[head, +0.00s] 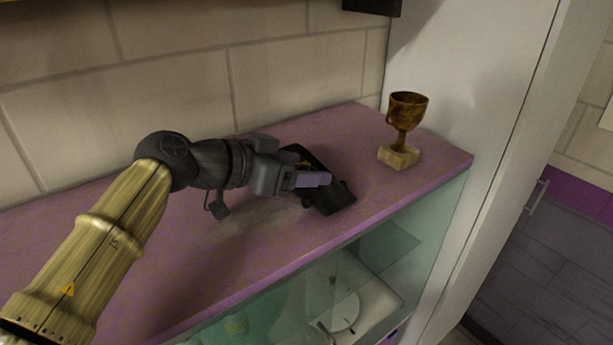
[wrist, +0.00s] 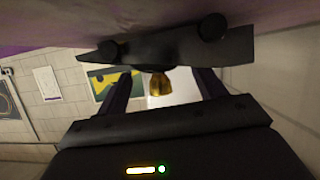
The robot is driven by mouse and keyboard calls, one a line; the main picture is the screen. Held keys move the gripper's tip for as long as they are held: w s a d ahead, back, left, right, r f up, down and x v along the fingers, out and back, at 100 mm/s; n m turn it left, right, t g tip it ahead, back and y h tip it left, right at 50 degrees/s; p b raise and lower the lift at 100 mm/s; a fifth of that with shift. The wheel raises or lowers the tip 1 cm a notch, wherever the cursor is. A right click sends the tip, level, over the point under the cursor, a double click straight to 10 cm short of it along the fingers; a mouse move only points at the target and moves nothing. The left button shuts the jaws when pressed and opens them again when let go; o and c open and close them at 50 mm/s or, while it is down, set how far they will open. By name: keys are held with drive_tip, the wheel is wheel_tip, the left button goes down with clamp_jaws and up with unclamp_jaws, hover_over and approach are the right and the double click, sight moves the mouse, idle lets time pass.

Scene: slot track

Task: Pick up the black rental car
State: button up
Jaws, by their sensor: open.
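The black rental car (head: 341,197) sits on the purple countertop, partly hidden behind my gripper in the head view. It also shows in the wrist view (wrist: 165,53) as a dark, low shape with two round wheels, across the top of the gap between the fingers. My gripper (head: 318,172) is open, with its fingers at the near side of and over the car. In the wrist view the two fingers (wrist: 165,88) are spread apart and no object is clamped between them. I cannot tell whether the fingers touch the car.
A brown goblet trophy on a stone base (head: 400,157) stands right of the car. The countertop (head: 270,250) has a front edge above a glass-fronted cabinet (head: 400,240). A tiled wall (head: 170,90) runs behind. The counter's front left is clear.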

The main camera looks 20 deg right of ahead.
drive_tip(key=c, duration=1.2)
drive_tip(key=shift+o, duration=0.2)
drive_tip(key=shift+r, duration=0.1)
wheel_tip(320, 180, up, 10)
drive_tip(key=b, duration=0.2)
